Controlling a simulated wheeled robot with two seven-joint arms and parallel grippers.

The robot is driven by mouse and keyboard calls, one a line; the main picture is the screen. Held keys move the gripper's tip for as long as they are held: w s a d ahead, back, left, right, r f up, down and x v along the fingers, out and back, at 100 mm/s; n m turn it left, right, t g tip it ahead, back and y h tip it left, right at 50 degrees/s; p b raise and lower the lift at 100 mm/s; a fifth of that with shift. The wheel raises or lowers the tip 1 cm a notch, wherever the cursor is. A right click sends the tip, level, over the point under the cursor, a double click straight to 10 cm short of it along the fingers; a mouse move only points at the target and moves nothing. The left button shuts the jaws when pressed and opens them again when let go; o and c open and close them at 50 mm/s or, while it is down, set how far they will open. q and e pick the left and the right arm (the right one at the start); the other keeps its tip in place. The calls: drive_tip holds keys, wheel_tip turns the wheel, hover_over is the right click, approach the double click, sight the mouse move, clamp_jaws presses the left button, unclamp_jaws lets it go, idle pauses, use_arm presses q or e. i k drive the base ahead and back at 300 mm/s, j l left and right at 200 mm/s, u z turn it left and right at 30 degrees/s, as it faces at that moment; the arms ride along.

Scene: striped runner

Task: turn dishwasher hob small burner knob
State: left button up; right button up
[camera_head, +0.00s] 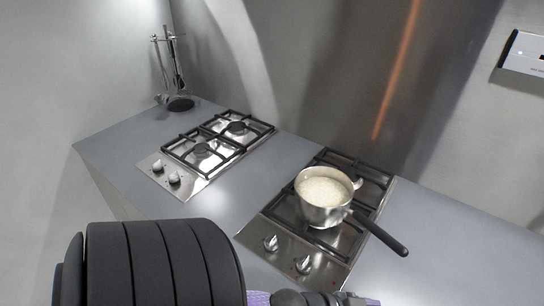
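Two steel gas hobs are set into a grey counter. The right hob (259,231) has two silver knobs on its front strip, a left knob (270,242) and a right knob (303,264). The left hob (196,188) also has two knobs, a left one (157,166) and a right one (174,179). Which knob serves a small burner cannot be told. My large black arm link fills the bottom left, and a small part of my arm shows at the bottom edge below the right hob's knobs. Neither gripper's fingers are in view.
A steel saucepan (322,213) with pale contents stands on the right hob, its black handle (381,234) reaching toward the lower right. A utensil stand (179,103) is at the back left corner. Bare counter (240,187) lies between the hobs.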

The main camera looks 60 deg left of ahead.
sight(271, 244)
drive_tip(key=u, duration=2)
